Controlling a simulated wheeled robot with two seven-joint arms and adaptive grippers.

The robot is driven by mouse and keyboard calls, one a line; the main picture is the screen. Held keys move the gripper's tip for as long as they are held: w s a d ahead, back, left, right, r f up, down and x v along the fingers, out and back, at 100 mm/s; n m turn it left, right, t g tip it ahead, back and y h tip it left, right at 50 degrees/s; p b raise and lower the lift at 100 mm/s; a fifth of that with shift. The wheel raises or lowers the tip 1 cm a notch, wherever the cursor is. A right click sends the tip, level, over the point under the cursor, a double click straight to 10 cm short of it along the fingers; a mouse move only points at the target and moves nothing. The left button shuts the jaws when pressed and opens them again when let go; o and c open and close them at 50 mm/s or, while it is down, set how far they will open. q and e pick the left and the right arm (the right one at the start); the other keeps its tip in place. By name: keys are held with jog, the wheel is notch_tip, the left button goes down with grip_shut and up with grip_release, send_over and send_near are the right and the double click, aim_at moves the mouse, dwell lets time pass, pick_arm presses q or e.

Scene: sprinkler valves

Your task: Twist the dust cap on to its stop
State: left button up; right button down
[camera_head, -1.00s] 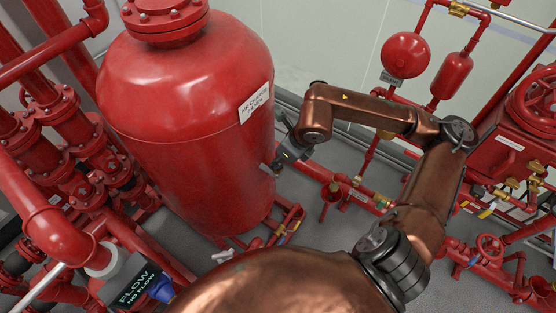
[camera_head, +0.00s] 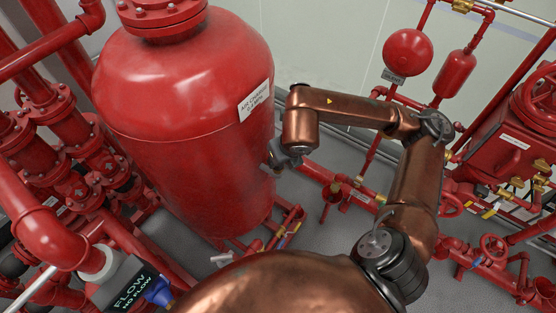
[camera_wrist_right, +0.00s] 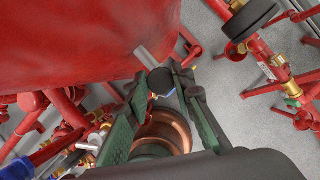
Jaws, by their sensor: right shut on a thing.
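The black dust cap (camera_wrist_right: 161,81) sits at the end of a short grey pipe stub (camera_wrist_right: 146,57) on the side of the red tank (camera_wrist_right: 75,35) in the right wrist view. My right gripper (camera_wrist_right: 166,83) is shut on the cap, with a finger on either side of it. In the head view my right gripper (camera_head: 283,158) is at the tank's right side, and the cap is too small to make out there. How far the cap is seated cannot be told. My left gripper is not in view.
The tank (camera_head: 185,125) stands close to my right gripper. A low red pipe with a small open funnel (camera_head: 333,190) runs to its right. Red pipes and valves (camera_head: 70,150) crowd the left, and a red valve box (camera_head: 500,150) the right. Some grey floor is open between.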

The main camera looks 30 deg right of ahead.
jog(key=shift+m, duration=0.5)
jog(key=shift+w+a+m+h, duration=0.15)
jog(key=shift+m+h, duration=0.35)
jog(key=shift+m, duration=0.3)
jog(key=shift+m+g+h, duration=0.3)
jog(key=shift+m, duration=0.5)
jog(key=shift+m+h, duration=0.3)
jog(key=shift+m, duration=0.3)
jog(key=shift+r+m+p, duration=0.15)
jog(key=shift+m+p, duration=0.45)
jog(key=shift+m+g+h+p, duration=0.5)
jog(key=shift+m+p, duration=0.6)
jog(key=shift+p, duration=0.1)
